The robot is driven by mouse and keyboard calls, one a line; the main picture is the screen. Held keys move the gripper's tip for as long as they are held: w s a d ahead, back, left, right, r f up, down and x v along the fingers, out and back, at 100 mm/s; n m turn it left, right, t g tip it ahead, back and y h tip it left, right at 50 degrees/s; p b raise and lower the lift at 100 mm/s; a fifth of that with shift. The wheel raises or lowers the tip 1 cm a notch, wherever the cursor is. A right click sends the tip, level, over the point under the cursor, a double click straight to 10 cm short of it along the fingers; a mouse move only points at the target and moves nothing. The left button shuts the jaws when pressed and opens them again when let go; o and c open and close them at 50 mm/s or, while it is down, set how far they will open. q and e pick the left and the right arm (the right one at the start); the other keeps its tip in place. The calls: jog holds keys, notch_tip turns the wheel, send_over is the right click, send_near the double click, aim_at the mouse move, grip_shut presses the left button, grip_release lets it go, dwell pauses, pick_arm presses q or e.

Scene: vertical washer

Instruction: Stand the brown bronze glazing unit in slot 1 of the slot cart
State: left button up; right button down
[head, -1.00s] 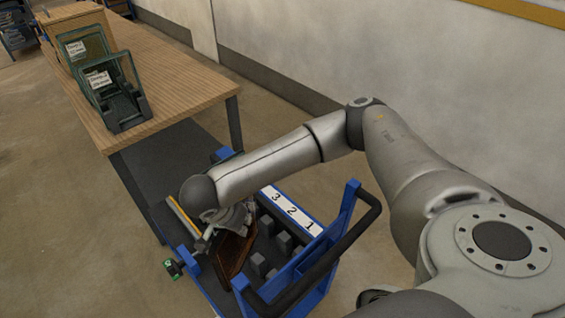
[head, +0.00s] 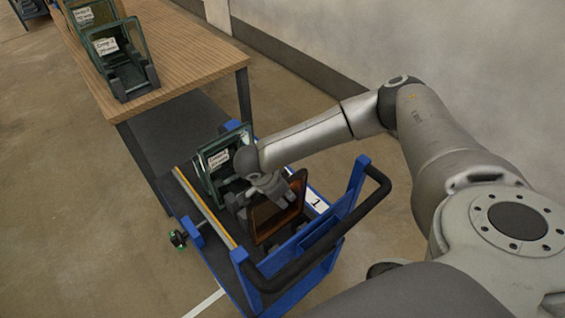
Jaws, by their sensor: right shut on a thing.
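The brown bronze glazing unit (head: 277,216) is a dark-framed, amber pane on the slot cart (head: 338,224). My right gripper (head: 277,190) is shut on its upper edge. The unit looks nearly upright, at the label 1 (head: 316,203) end of the cart, beside the handle. Its lower edge is low among the dark slot blocks; I cannot tell whether it is seated in slot 1 or still above it. My right wrist and forearm hide the other slot labels. My left gripper is out of view.
A clear, labelled glazing unit (head: 212,163) stands at the cart's far end. The cart's black handle (head: 345,235) rises close to the brown unit. A wooden table (head: 190,62) behind carries more glazing units in a dark rack (head: 132,82).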

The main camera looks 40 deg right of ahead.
aim_at(270, 211)
jog(key=shift+f+b, duration=5.3)
jog(key=shift+f, duration=1.75)
jog(key=c, duration=1.3)
grip_release()
jog(key=shift+f, duration=0.1)
jog(key=v, duration=1.2)
jog(key=shift+a, duration=0.1)
